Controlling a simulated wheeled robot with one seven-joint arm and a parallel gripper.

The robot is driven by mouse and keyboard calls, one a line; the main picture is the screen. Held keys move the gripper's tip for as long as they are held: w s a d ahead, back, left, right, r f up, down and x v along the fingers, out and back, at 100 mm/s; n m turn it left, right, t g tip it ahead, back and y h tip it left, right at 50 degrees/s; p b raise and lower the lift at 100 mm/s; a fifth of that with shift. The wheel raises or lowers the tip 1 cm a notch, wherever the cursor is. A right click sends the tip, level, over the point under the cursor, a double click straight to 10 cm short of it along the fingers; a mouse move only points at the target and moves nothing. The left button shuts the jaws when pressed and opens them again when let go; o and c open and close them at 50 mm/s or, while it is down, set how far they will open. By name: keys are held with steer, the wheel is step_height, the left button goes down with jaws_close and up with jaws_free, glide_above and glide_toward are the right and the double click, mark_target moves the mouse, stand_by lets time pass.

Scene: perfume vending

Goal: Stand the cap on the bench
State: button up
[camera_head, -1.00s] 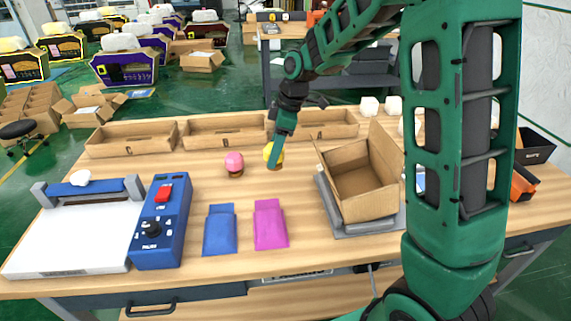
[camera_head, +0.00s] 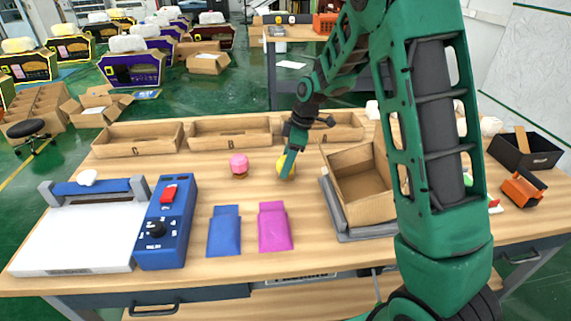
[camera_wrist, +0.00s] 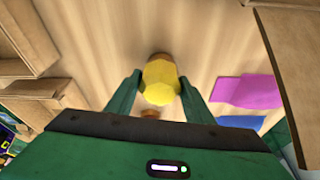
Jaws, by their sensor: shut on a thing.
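The yellow faceted cap (camera_wrist: 160,85) is between the two fingers of my gripper (camera_wrist: 160,92), which is shut on it. Small brown parts show just above and below the cap in the wrist view; I cannot tell what they belong to. In the head view, my gripper (camera_head: 288,164) points down close over the wooden bench (camera_head: 180,178) and partly hides the yellow cap. I cannot tell whether the cap touches the bench. A pink-topped piece with a brown base (camera_head: 239,166) stands upright to the left of my gripper.
Open cardboard trays (camera_head: 137,141) line the back of the bench. A blue pouch (camera_head: 224,232) and a magenta pouch (camera_head: 274,228) lie in front. An open box (camera_head: 362,186) stands right of my gripper. A blue control box (camera_head: 166,222) sits left. Bare wood surrounds my gripper.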

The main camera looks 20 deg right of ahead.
steer(key=o, duration=1.1)
steer(key=shift+f, duration=0.1)
steer(key=shift+c, duration=0.2)
steer(key=v, duration=1.2)
